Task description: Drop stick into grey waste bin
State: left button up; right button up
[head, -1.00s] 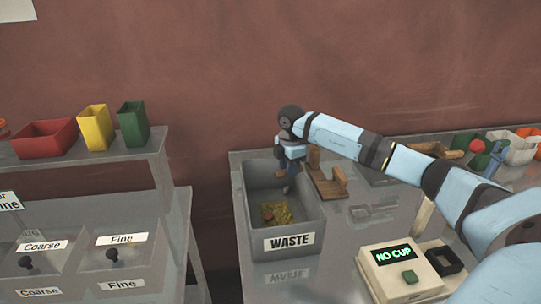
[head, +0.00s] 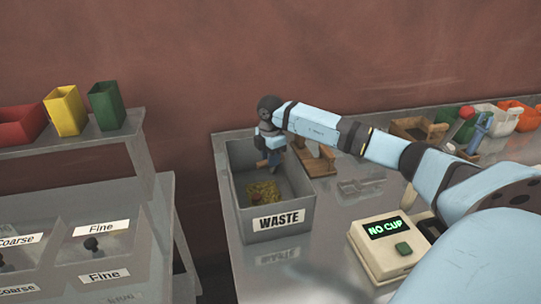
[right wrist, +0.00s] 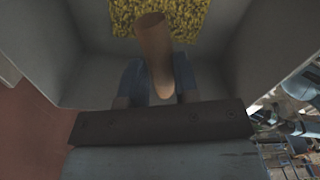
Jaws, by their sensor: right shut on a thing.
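The grey waste bin (head: 291,222), labelled WASTE, stands on the metal table with yellow granular matter (head: 263,192) on its floor. My right gripper (head: 274,158) points down into the bin near its back. In the right wrist view the gripper (right wrist: 158,85) is shut on a brown stick (right wrist: 154,45), which sticks out past the fingers toward the yellow matter. The stick is above the bin floor; whether its tip touches anything I cannot tell. The bin walls (right wrist: 265,50) surround it in that view. My left gripper is not in view.
A wooden stand (head: 318,160) is right of the bin. A cream device (head: 385,250) reading NO CUP stands at front right. Red, yellow (head: 66,110) and green (head: 107,105) containers sit on the left shelf. Several containers and tools are at back right.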

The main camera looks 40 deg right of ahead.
jog(key=o, duration=1)
jog(key=shift+r, duration=0.15)
jog(key=shift+r, duration=0.25)
notch_tip(320, 180, up, 13)
jog(key=shift+r+b, duration=0.1)
jog(key=shift+b, duration=0.9)
